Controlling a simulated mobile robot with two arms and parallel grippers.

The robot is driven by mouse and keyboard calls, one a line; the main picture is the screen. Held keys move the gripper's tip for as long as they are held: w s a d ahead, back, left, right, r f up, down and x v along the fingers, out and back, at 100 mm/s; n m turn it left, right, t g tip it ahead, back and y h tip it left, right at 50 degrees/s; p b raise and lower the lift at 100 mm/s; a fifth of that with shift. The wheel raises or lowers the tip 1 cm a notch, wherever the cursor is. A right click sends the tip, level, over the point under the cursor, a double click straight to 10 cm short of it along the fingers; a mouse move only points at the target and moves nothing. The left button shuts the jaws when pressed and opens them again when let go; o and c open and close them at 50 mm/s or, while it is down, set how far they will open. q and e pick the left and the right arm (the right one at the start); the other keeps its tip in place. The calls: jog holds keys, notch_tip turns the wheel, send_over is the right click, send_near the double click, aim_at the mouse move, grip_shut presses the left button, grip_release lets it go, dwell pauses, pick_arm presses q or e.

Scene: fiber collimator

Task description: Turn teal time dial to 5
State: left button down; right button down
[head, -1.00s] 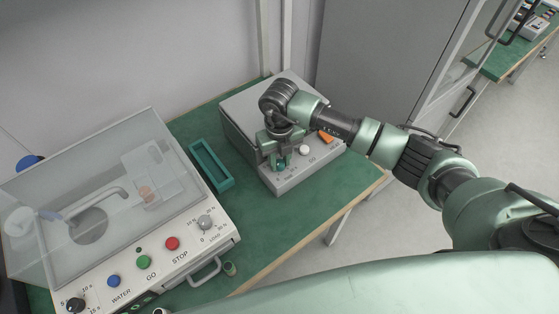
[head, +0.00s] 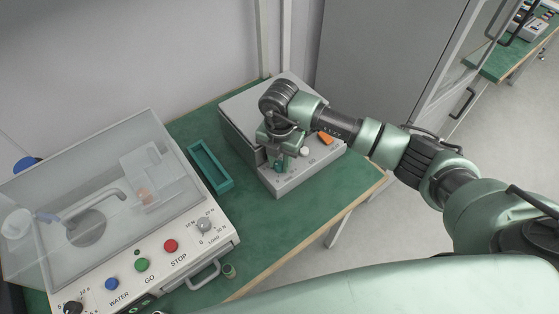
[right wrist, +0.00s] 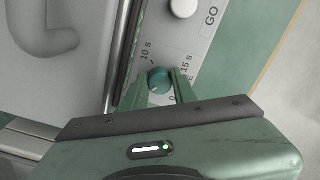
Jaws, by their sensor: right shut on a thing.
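The teal time dial (right wrist: 159,80) sits on the light grey panel of a box-shaped device (head: 300,180). In the right wrist view, printed marks around it read 10 s, 15 s and 0; the mark for 5 is not visible. My right gripper (right wrist: 157,88) points down with one finger on each side of the dial, shut on it. In the head view the right gripper (head: 281,160) stands over the device's front panel and largely hides the dial. My left gripper is in neither current view.
A white knob (head: 303,152) and an orange switch (head: 325,138) sit right of the gripper on the same panel. A teal tray (head: 210,168) lies left of the device. A clear-lidded machine (head: 120,220) with coloured buttons stands further left on the green table.

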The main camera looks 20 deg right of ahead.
jog(key=shift+w+r+m, duration=0.1)
jog(key=shift+r+m, duration=0.05)
jog(key=shift+m, duration=0.45)
jog(key=c, duration=1.1)
grip_release()
jog(key=shift+d, duration=0.1)
